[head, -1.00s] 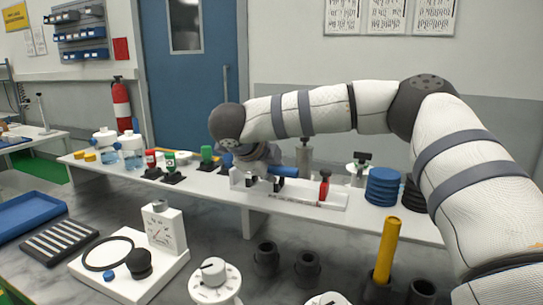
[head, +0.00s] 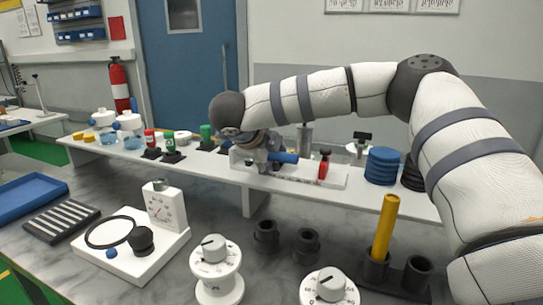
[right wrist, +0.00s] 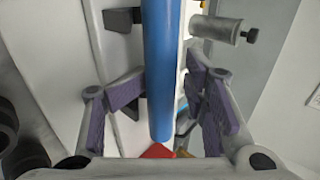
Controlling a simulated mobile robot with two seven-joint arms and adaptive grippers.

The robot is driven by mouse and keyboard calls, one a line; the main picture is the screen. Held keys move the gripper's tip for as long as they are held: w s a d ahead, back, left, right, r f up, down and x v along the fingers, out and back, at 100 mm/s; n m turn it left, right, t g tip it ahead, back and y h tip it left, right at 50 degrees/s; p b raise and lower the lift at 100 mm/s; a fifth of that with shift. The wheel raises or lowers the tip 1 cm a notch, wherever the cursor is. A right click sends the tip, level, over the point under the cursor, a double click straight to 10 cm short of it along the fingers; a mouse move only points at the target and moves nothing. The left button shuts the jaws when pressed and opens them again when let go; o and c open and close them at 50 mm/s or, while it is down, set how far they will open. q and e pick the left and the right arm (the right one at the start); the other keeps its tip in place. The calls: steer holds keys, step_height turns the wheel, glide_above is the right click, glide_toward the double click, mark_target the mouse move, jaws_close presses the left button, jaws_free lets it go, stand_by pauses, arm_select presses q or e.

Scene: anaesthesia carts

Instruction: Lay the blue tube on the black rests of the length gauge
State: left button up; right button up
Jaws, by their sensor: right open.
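The blue tube (head: 284,157) is at the white length gauge (head: 310,177) on the raised shelf. In the right wrist view the tube (right wrist: 158,70) runs between my right gripper's two purple-padded fingers. The right gripper (right wrist: 165,100) is open, with a gap on each side of the tube. A black rest (right wrist: 120,18) shows beside the tube; whether the tube touches it, I cannot tell. In the head view my right gripper (head: 262,150) is over the gauge's left part and hides most of the rests. The gauge's red stop (head: 323,166) stands right of the tube. My left gripper is out of view.
Blue discs (head: 383,166) stand on the shelf to the right of the gauge. Red-capped and green-capped bottles (head: 168,143) stand to its left. In front are a dial scale (head: 165,208), white knobs (head: 215,255), black cups (head: 306,244) and a yellow tube (head: 385,228).

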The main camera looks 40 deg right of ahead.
steer(key=shift+f, duration=0.1)
steer(key=v, duration=0.8)
stand_by(0.3)
